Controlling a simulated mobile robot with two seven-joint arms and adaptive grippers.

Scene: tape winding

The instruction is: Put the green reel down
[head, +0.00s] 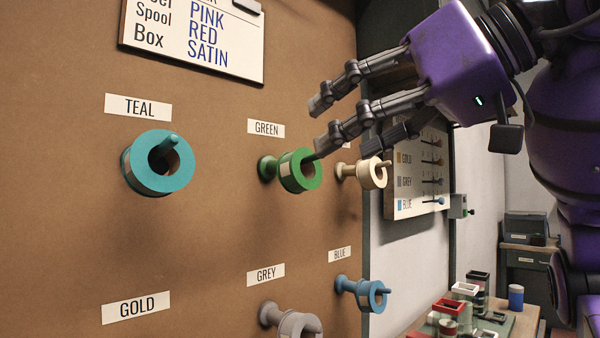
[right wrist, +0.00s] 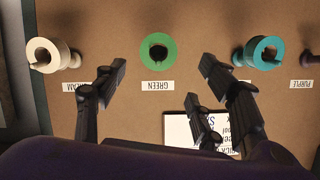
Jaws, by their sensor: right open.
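The green reel (head: 288,174) hangs on the green peg (head: 265,168) on the brown board, under the GREEN label (head: 266,128). In the right wrist view the green reel (right wrist: 144,52) is seen end-on with a dark centre, above the upside-down label. My right gripper (head: 322,127) is open and empty, with its fingers spread above and to the right of the reel in the head view. In the right wrist view my right gripper (right wrist: 163,66) has fingers on either side, apart from the reel. My left gripper is not in view.
A teal reel (head: 133,177), a cream reel (head: 366,175), a blue reel (head: 364,298) and a grey reel (head: 288,324) hang on nearby pegs. A whiteboard (head: 232,66) is fixed above. A table with small boxes (head: 450,307) stands at the lower right.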

